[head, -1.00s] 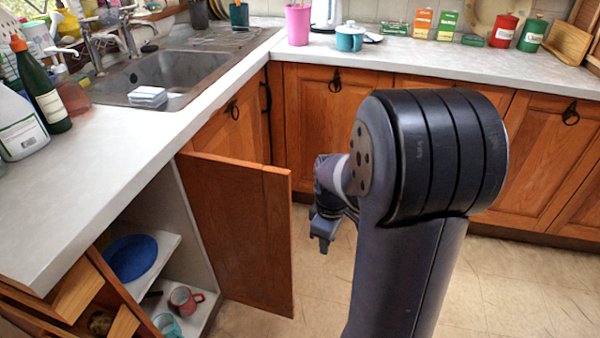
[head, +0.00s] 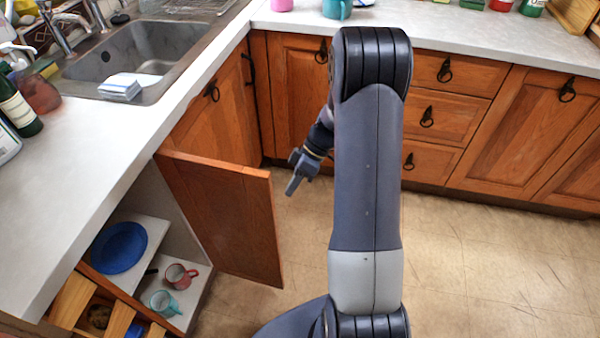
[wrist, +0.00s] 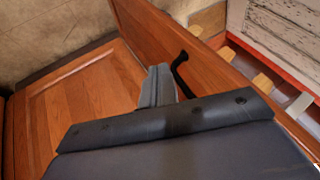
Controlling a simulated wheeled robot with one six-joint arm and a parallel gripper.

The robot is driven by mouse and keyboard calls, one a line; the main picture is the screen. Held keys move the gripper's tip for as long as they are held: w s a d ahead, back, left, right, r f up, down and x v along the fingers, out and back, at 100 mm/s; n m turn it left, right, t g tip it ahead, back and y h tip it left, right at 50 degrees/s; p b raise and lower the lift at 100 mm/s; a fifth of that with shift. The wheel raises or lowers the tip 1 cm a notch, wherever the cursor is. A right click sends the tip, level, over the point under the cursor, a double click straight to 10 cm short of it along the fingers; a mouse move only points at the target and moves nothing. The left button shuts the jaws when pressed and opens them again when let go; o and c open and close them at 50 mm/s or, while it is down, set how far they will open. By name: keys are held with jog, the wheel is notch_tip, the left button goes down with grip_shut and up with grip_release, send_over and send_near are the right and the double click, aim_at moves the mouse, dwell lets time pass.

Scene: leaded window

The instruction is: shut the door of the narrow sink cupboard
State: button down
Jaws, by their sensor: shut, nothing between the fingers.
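The narrow sink cupboard's wooden door (head: 220,215) stands wide open in the head view, its inner face towards me. The cupboard interior (head: 185,240) shows to its left. My gripper (head: 292,187) is just right of the door's free edge, on the outer side, with a small gap in the picture. In the wrist view, my gripper (wrist: 157,85) is shut and empty, its fingertips in front of the door's outer face (wrist: 150,30), near the black handle (wrist: 180,70). I cannot tell whether the fingers touch the door.
A blue plate (head: 119,247), a red mug (head: 180,275) and a teal mug (head: 165,302) are on the cupboard shelves. Drawers (head: 95,305) stand open at the lower left. Closed cupboards (head: 425,110) line the back. The tiled floor (head: 480,250) at right is clear.

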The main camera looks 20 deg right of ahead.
jog(key=shift+s+a+f, duration=0.4)
jog(key=shift+s+a, duration=0.2)
jog(key=shift+a, duration=0.1)
jog(key=shift+s+a+f, duration=0.35)
jog(key=shift+s+a, duration=0.2)
jog(key=shift+a, duration=0.15)
jog(key=shift+s+a+f, duration=0.4)
jog(key=shift+s+a, duration=0.2)
jog(key=shift+a, duration=0.1)
